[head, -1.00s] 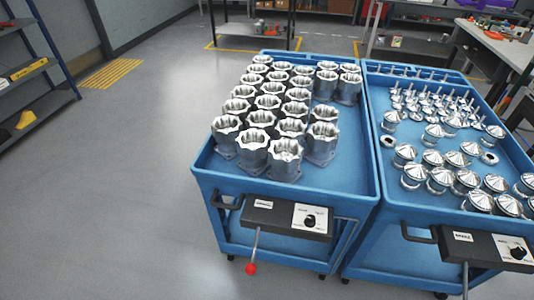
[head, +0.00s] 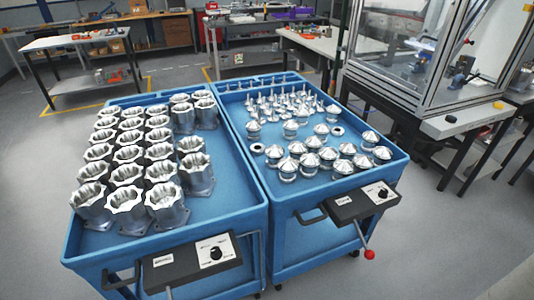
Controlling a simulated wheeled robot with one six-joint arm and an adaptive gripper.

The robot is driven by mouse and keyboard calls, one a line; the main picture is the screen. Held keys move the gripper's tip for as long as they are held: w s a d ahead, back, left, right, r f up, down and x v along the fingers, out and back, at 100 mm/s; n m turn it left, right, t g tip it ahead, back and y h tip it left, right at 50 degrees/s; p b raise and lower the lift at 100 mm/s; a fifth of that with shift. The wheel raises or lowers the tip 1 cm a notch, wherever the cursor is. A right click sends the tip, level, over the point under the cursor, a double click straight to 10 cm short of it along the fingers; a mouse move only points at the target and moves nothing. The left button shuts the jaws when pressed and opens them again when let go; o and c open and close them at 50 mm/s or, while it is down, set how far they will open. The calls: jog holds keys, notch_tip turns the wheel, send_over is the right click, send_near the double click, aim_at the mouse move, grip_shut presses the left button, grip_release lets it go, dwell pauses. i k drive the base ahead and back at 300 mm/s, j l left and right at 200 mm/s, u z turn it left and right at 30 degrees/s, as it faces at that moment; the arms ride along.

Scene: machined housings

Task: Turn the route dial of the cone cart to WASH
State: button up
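The cone cart (head: 398,170) is the right one of two blue carts in the head view. Silver cone-topped parts (head: 341,167) and smaller stemmed parts stand on it. Its dark control box (head: 347,206) sits at the front edge, with a black route dial (head: 382,193) on a white plate. The lettering and the dial's setting are too small to read. A lever with a red ball (head: 369,254) hangs below the box. My gripper is not in view.
The left blue cart (head: 240,207) holds several silver housings (head: 164,205) and has its own dial (head: 215,253). The carts stand close together. A glass-walled machine (head: 430,60) is behind right. Grey floor (head: 440,235) is open right of the cone cart.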

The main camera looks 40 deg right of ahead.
aim_at(383, 192)
jog(key=z, duration=1.45)
jog(key=k+l+u, duration=0.15)
jog(key=l, duration=0.15)
jog(key=l+u, duration=0.1)
jog(key=l, duration=0.25)
jog(key=k, duration=0.05)
